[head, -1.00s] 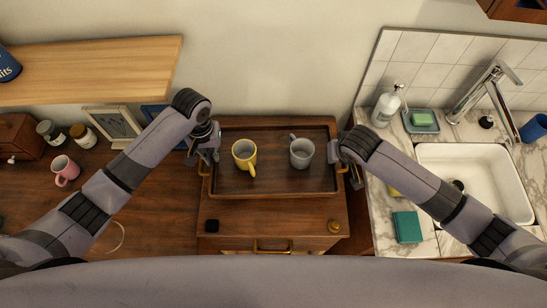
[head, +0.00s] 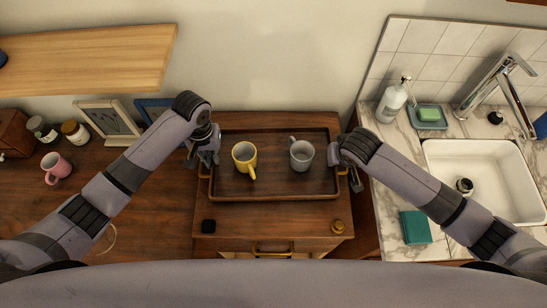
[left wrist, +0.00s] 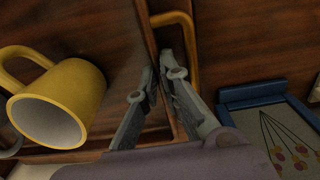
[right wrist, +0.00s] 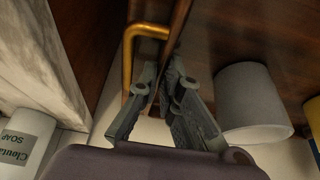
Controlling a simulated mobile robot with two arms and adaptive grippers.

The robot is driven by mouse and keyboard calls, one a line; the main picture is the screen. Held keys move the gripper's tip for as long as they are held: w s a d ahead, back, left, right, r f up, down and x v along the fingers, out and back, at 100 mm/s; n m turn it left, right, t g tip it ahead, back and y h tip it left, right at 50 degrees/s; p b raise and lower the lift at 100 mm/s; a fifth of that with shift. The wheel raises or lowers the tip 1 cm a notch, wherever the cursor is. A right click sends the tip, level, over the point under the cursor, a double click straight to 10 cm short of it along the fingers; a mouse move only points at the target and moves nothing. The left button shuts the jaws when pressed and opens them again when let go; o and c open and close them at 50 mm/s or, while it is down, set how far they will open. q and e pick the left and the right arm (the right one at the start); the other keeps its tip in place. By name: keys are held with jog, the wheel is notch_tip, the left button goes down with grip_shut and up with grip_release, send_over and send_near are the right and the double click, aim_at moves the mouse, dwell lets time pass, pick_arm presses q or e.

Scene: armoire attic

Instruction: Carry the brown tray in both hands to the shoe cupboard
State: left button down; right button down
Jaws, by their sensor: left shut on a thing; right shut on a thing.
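The brown tray (head: 272,195) is level over a wooden cabinet in the head view; whether it touches the top I cannot tell. A yellow mug (head: 244,157) and a grey mug (head: 301,154) stand upright on it. My left gripper (head: 207,155) is shut on the tray's left side, by a brass handle (left wrist: 175,18). My right gripper (head: 345,165) is shut on its right side, by the other brass handle (right wrist: 128,60). The wrist views show the fingertips at the tray's edge. The right fingertips are partly hidden in the head view.
On the right are a sink (head: 490,170), soap bottle (head: 392,103) and teal block (head: 415,227). On the left are a pink mug (head: 56,168), jars and frames, below a shelf (head: 90,65).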

pick_arm(q)
jog(key=shift+a+f, duration=0.1)
jog(key=shift+f, duration=0.25)
pick_arm(e)
jog(key=shift+d+f, duration=0.1)
jog(key=shift+f, duration=0.25)
pick_arm(q)
jog(key=c, duration=2.1)
grip_release()
jog(key=shift+r, duration=0.15)
jog(key=shift+c, duration=0.2)
pick_arm(e)
jog(key=c, duration=2.1)
grip_release()
jog(key=shift+r, duration=0.1)
jog(key=shift+c, duration=0.2)
pick_arm(q)
jog(key=o, duration=0.4)
jog(key=shift+c, duration=0.2)
pick_arm(e)
jog(key=o, duration=0.4)
pick_arm(q)
jog(key=shift+r, duration=0.1)
pick_arm(e)
jog(key=shift+r, duration=0.15)
